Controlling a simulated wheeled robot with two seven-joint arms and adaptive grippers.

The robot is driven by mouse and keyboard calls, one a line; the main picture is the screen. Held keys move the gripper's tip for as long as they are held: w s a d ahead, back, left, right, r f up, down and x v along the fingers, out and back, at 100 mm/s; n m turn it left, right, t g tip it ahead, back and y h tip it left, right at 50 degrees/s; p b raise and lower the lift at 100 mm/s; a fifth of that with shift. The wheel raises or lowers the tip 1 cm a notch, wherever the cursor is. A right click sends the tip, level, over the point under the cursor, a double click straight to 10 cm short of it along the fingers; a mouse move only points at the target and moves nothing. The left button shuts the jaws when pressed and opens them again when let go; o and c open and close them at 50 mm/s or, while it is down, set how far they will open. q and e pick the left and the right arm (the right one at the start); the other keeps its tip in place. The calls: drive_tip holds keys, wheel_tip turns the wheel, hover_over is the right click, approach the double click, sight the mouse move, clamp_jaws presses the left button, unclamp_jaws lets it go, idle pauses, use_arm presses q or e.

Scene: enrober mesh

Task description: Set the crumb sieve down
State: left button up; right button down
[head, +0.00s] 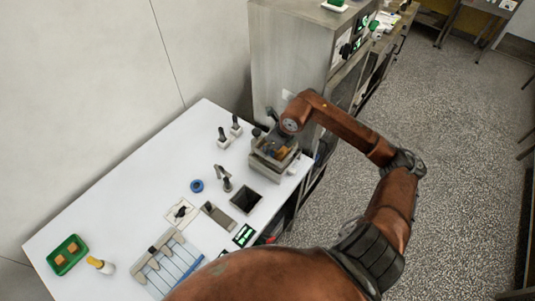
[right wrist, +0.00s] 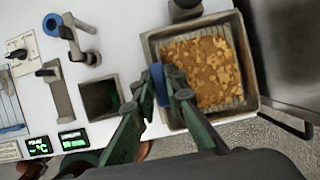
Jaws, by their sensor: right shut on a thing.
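The crumb sieve (right wrist: 237,92) shows in the right wrist view as a square grey metal pan with a ribbed floor and golden-brown crumbs. It has a blue grip on its near left side. My right gripper (right wrist: 160,84) is shut on that blue grip. In the head view the sieve (head: 264,157) is at the right end of the white worktop, partly hidden under my right wrist. I cannot tell whether it rests on something or hangs just above it. My left gripper is not in view.
The white worktop (head: 120,160) has a square dark opening (head: 245,200) left of the sieve, a tap (head: 224,178) and a blue ring (head: 197,186). A green tray (head: 81,247) stands far left. A tall steel cabinet (head: 290,65) stands behind the sieve.

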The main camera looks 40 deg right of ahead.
drive_tip(key=shift+w+f, duration=0.2)
wheel_tip(320, 180, down, 3)
drive_tip(key=shift+w+d+f+p, duration=0.1)
drive_tip(key=shift+w+d+p, duration=0.05)
drive_tip(key=shift+p, duration=0.35)
drive_tip(key=shift+f, duration=0.15)
drive_tip(key=shift+f, duration=0.1)
drive_tip(key=c, duration=2)
unclamp_jaws()
drive_tip(key=shift+o, duration=0.2)
drive_tip(key=b+v, duration=0.1)
drive_tip(key=v, duration=1.1)
